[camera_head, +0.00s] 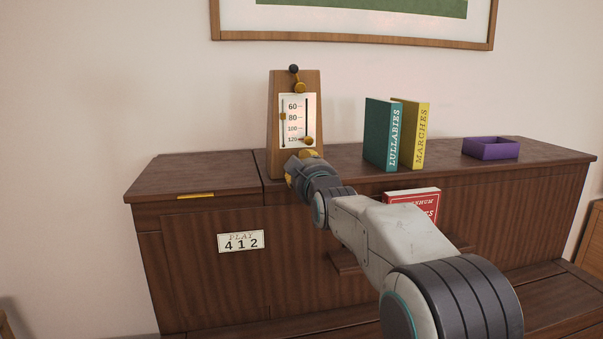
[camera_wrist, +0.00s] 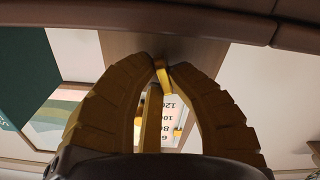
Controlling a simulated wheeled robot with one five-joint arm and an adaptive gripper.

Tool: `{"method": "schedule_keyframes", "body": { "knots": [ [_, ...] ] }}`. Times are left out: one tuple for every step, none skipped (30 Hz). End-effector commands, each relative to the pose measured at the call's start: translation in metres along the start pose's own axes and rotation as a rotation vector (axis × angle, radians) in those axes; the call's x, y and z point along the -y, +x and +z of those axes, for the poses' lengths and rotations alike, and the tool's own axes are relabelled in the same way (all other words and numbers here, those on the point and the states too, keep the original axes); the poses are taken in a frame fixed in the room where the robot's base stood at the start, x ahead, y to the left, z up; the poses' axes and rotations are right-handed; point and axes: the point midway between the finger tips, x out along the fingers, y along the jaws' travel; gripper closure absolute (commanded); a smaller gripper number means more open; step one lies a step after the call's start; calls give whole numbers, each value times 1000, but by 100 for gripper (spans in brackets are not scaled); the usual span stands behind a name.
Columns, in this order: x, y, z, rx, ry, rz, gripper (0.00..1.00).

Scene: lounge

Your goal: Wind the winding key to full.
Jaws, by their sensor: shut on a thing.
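A wooden metronome (camera_head: 297,85) stands upright on the cabinet top. Its white scale plate (camera_head: 290,128) reads 60 to 120 and shows upside down in the wrist view (camera_wrist: 168,120). A small brass marker (camera_head: 283,116) sits on the left of the scale, and a brass knob (camera_head: 308,140) is low by the dark slot on the right. My gripper (camera_head: 304,162) is at the metronome's lower front. In the wrist view its brown fingers (camera_wrist: 163,72) close on a small brass piece, the winding key (camera_wrist: 164,80). The fingers hide much of the key, so its turn is unclear.
Green (camera_head: 382,135) and yellow (camera_head: 415,135) books stand right of the metronome, with a purple tray (camera_head: 490,148) further right. A red book (camera_head: 412,198) is at the cabinet front, partly behind my arm. The left top is clear.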

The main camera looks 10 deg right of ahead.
Motion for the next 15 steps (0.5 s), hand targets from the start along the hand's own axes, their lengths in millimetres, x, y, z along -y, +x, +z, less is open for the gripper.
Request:
{"method": "schedule_keyframes", "body": {
  "knots": [
    [0,0,2,-5,45,2,100],
    [0,0,2,-4,74,2,100],
    [0,0,2,-5,112,3,100],
    [0,0,2,-5,141,3,100],
    [0,0,2,-5,170,3,100],
    [0,0,2,-4,207,3,100],
    [0,0,2,-5,236,3,100],
    [0,0,2,-5,264,3,100],
    [0,0,2,-4,302,3,100],
    [0,0,3,-4,330,3,100],
    [-1,0,3,-5,358,3,100],
    [-1,0,3,-5,393,3,100],
    [-1,0,3,-5,420,3,100],
    [-1,0,3,-5,447,3,100],
    [-1,0,3,-5,480,3,100]
  ]
}}
